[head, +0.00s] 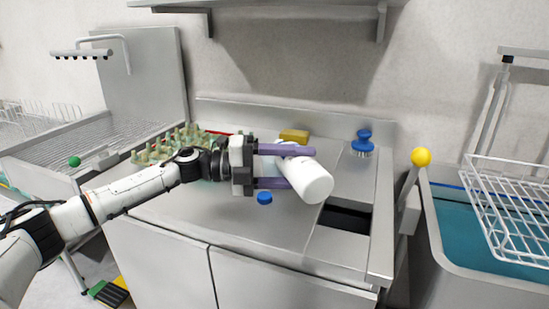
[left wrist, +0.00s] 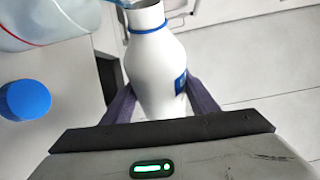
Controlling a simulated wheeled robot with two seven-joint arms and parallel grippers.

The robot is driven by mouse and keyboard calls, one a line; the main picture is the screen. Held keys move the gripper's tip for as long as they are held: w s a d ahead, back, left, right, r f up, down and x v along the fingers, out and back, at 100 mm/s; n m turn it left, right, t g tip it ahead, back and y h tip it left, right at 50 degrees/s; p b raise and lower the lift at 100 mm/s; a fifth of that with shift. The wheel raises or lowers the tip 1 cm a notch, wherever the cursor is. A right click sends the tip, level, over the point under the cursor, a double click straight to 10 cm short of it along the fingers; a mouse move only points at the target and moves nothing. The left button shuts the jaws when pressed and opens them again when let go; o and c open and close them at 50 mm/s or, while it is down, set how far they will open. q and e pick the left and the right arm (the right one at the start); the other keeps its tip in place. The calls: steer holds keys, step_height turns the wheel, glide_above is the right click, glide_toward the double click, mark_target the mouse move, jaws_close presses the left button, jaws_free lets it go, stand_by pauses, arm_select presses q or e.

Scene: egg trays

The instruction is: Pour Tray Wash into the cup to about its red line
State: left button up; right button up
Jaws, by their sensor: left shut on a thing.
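My left gripper (head: 292,166) is shut around the middle of a white bottle (head: 313,187). The bottle is tilted, with its base toward the head camera and its neck away. In the left wrist view the bottle (left wrist: 157,75) has a blue ring at its neck, a blue label patch and an uncapped mouth at the top. A clear cup (left wrist: 40,22) with a red line is partly in view at the upper left, close to the mouth. Its liquid level and any stream are unclear. In the head view I cannot make out the cup. My right gripper is out of view.
A blue cap (head: 264,197) lies on the steel counter (head: 255,232). Behind are an egg tray (head: 165,149), a yellow sponge (head: 294,135) and a blue-handled brush (head: 362,141). A dark opening (head: 345,219) is right of the bottle. A teal basin (head: 480,240) stands far right.

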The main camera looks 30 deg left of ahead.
arm_select(q)
steer(key=shift+r, duration=0.1)
steer(key=f+b, duration=0.1)
steer(key=f+m+b, duration=0.1)
steer(key=f, duration=0.1)
steer(key=f+m+y+b, duration=0.1)
steer(key=b, duration=0.1)
steer(key=shift+s+d+f, duration=0.15)
steer(key=shift+s+d, duration=0.15)
steer(key=shift+d, duration=0.1)
steer(key=shift+w+a+r+m+p, duration=0.15)
steer(key=shift+r+m+p, duration=0.4)
steer(key=shift+m+p, duration=0.2)
steer(key=shift+w+a+f+g+y, duration=0.1)
steer(key=shift+f+g+y, duration=0.05)
steer(key=shift+g+y, duration=0.15)
steer(key=shift+a+r+m+p, duration=0.15)
steer(key=shift+r+m+p, duration=0.4)
steer(key=shift+p, duration=0.05)
steer(key=shift+w+a+y, duration=0.1)
steer(key=shift+w+y, duration=0.05)
steer(key=shift+y, duration=0.15)
steer(key=shift+f, duration=0.15)
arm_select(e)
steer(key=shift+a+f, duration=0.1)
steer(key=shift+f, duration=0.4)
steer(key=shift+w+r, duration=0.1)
